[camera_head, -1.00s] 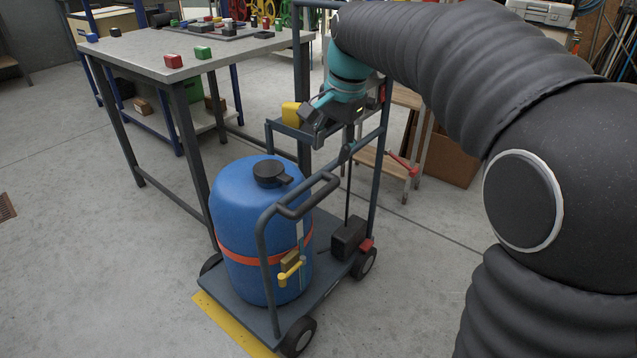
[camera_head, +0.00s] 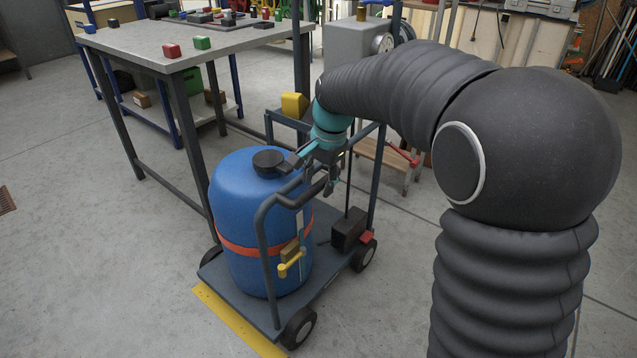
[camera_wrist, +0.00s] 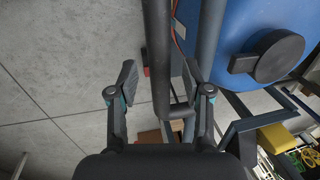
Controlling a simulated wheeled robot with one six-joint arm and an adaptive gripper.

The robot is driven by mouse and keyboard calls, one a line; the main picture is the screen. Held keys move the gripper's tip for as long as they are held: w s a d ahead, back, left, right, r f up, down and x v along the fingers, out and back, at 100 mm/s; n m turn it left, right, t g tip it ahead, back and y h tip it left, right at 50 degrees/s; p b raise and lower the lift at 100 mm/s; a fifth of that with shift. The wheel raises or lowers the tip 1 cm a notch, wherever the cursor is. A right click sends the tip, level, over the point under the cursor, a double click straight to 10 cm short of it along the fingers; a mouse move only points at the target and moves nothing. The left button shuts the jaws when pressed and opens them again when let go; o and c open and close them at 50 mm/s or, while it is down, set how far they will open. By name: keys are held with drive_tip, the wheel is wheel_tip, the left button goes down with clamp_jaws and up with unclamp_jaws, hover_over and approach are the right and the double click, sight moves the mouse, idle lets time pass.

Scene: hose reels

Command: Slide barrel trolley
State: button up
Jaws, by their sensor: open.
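The barrel trolley (camera_head: 222,279) is a dark flat cart on wheels, with tubular rails and a tall frame. A blue barrel (camera_head: 238,200) with a black cap and an orange strap stands upright on it. My gripper (camera_head: 313,180) is above the trolley's near handle rail (camera_head: 266,236), to the right of the barrel's cap. In the wrist view, my open gripper (camera_wrist: 160,82) has a finger on each side of a dark handle tube (camera_wrist: 157,45). The barrel also shows in the wrist view (camera_wrist: 240,30). I cannot tell whether the fingers touch the tube.
A yellow floor strip (camera_head: 232,322) runs along the trolley's near left edge. A grey workbench (camera_head: 130,45) with small coloured blocks stands behind left. A wooden step (camera_head: 385,150) is behind right. Open concrete floor lies to the left and in front.

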drive_tip(key=shift+f, duration=0.4)
drive_tip(key=shift+c, duration=0.2)
clamp_jaws()
